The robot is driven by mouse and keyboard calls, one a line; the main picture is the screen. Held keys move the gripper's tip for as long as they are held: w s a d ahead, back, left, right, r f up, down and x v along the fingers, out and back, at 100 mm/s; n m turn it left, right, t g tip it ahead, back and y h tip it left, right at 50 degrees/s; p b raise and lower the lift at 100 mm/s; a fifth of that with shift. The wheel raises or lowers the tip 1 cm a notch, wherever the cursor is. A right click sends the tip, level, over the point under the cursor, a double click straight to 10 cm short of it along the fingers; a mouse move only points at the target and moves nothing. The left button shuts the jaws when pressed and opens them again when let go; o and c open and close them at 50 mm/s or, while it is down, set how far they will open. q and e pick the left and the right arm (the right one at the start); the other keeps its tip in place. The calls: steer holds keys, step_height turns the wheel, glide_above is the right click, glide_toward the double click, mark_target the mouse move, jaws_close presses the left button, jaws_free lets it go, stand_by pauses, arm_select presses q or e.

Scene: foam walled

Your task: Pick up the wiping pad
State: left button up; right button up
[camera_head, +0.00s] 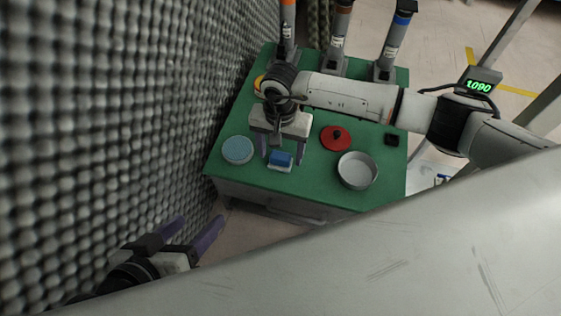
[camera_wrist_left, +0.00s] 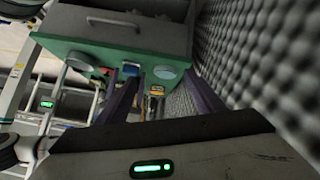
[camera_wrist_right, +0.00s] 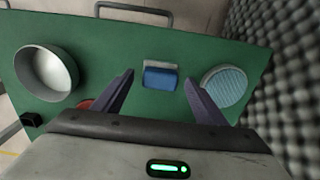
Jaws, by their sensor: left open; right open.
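A small blue block with a white base, which looks like the wiping pad (camera_head: 281,159), lies on the green table top near its front edge. It also shows in the right wrist view (camera_wrist_right: 160,77) and small in the left wrist view (camera_wrist_left: 131,69). My right gripper (camera_head: 282,156) is open above the pad, with one finger on each side. In the right wrist view the fingers (camera_wrist_right: 159,82) appear apart from the pad; their height over the table is hard to tell. My left gripper (camera_head: 202,230) is open and empty, low at the left, away from the table.
A round light-blue disc (camera_head: 237,150) lies left of the pad. A red lid (camera_head: 335,138), a metal bowl (camera_head: 357,170) and a black block (camera_head: 391,140) are to the right. Several tool holders stand at the back. A bumpy foam wall (camera_head: 120,110) runs along the left.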

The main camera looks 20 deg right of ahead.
mark_target(281, 155)
steer(key=shift+f, duration=0.75)
steer(key=c, duration=1.1)
arm_select(q)
steer(key=shift+d+r, duration=0.2)
steer(key=shift+r, duration=0.1)
arm_select(e)
steer(key=shift+c, duration=0.2)
steer(key=shift+r, duration=0.15)
steer(key=shift+r, duration=0.35)
step_height(281, 155, up, 9)
steer(key=p, duration=0.3)
steer(key=shift+f, duration=0.2)
arm_select(q)
steer(key=a+f, duration=0.1)
steer(key=a+f+g+y, duration=0.1)
steer(key=shift+s+f, duration=0.35)
steer(key=shift+s, duration=0.05)
arm_select(e)
steer(key=shift+r, duration=0.25)
